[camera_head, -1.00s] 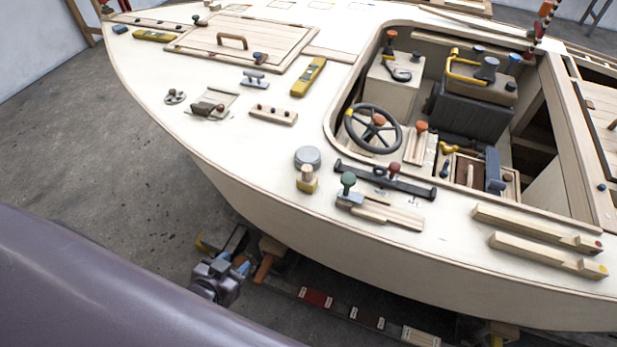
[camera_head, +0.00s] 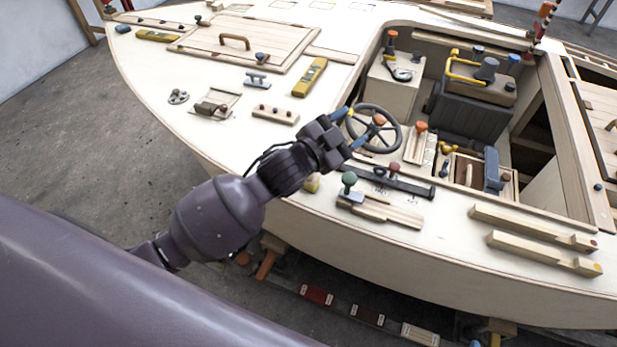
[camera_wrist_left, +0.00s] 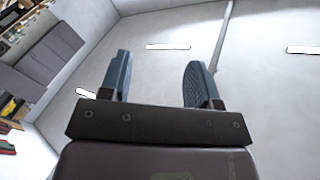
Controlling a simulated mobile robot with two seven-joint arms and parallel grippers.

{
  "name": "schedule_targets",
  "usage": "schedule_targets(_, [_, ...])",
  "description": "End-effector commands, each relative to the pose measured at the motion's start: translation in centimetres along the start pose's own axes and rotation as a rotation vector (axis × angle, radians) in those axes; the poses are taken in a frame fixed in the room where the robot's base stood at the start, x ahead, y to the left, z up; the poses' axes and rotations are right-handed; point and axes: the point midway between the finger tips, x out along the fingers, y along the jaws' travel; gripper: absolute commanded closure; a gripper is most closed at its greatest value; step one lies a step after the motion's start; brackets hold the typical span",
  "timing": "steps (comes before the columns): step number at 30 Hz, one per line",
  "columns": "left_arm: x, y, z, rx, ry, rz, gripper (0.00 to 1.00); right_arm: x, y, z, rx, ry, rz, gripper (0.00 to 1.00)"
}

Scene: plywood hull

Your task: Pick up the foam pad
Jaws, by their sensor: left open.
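I cannot make out with certainty which object is the foam pad; no thing in view is clearly one. My left gripper (camera_head: 350,128) is above the near side of the deck, in front of the steering wheel (camera_head: 374,128) in the head view. Its two blue fingers are apart with nothing between them, as the left wrist view (camera_wrist_left: 158,75) also shows. That wrist view looks towards pale walls or ceiling, away from the deck. My left arm hides part of the deck's near edge. My right gripper is not in view.
The plywood deck (camera_head: 215,145) carries a yellow level (camera_head: 310,77), a peg strip (camera_head: 275,114), a grey cleat (camera_head: 256,79) and a black bar (camera_head: 400,184). The open cockpit holds a dark box (camera_head: 470,118). Two wooden rails (camera_head: 535,228) lie at right.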

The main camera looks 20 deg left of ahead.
Motion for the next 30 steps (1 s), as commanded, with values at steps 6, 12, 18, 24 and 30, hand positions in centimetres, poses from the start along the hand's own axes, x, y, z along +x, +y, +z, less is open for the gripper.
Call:
schedule_targets(6, [3.9, -0.2, -8.6, 0.341, 0.248, 0.054, 0.43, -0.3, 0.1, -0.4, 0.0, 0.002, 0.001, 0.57])
schedule_targets(12, [5.5, 0.9, -15.1, 0.716, 0.492, 0.09, 0.43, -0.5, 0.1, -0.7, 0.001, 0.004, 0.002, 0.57])
schedule_targets(18, [5.5, 2.8, -19.4, 1.153, 0.76, 0.126, 0.43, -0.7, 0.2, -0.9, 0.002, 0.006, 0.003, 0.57])
schedule_targets(24, [4.6, 4.4, -20.0, 1.657, 1.058, 0.184, 0.43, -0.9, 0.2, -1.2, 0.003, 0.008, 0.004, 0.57])
schedule_targets(30, [3.0, 4.0, -15.2, 2.241, 1.438, 0.335, 0.43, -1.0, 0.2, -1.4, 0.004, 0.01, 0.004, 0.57])
